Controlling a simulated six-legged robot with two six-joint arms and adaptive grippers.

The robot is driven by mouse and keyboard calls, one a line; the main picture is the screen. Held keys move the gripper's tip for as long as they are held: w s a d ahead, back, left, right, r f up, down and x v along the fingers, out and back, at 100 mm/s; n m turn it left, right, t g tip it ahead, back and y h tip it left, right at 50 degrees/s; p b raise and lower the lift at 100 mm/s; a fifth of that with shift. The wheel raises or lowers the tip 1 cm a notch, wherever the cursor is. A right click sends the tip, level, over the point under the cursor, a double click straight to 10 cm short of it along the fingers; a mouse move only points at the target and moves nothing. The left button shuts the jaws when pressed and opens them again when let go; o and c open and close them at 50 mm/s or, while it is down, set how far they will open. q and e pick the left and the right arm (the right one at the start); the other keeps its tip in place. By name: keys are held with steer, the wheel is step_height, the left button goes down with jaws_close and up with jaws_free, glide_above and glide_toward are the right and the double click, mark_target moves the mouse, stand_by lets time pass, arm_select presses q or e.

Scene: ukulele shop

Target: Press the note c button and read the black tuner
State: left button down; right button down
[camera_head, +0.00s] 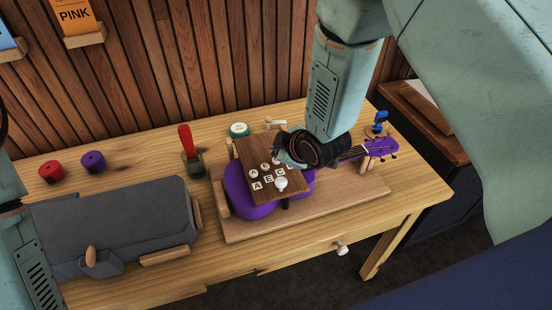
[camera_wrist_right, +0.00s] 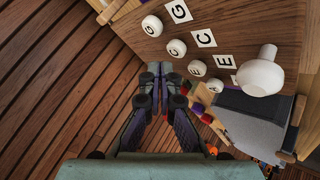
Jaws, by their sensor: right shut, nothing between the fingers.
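A wooden panel (camera_head: 283,195) with round white buttons and letter labels stands over a purple ukulele (camera_head: 248,207). In the right wrist view the panel (camera_wrist_right: 262,25) has the C button (camera_wrist_right: 177,48) beside its C label (camera_wrist_right: 204,38), between the G button (camera_wrist_right: 151,26) and the E button (camera_wrist_right: 197,68). My right gripper (camera_head: 279,157) is shut and empty close to the panel's button row. In the right wrist view its fingertips (camera_wrist_right: 160,69) appear just below the C button; contact cannot be told. I cannot make out a black tuner. My left gripper is outside the view.
A white knob (camera_wrist_right: 260,76) sticks out of the panel. The ukulele lies on a wooden board (camera_head: 237,231). A grey case (camera_head: 125,220) fills the table's left. A red-handled tool (camera_head: 186,142), red spool (camera_head: 51,171), purple spool (camera_head: 93,161) and blue clamp (camera_head: 380,122) stand around.

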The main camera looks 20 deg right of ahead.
steer(key=shift+f, duration=0.1)
steer(key=shift+w+d+f+b, duration=0.1)
steer(key=shift+f+b, duration=0.25)
steer(key=shift+f+b, duration=0.4)
steer(key=shift+f, duration=0.15)
stand_by(0.8)
steer(key=shift+r, duration=0.15)
steer(key=shift+r+p, duration=0.8)
steer(key=shift+r, duration=0.05)
steer(key=shift+r, duration=0.1)
step_height(320, 180, up, 5)
steer(key=p, duration=0.4)
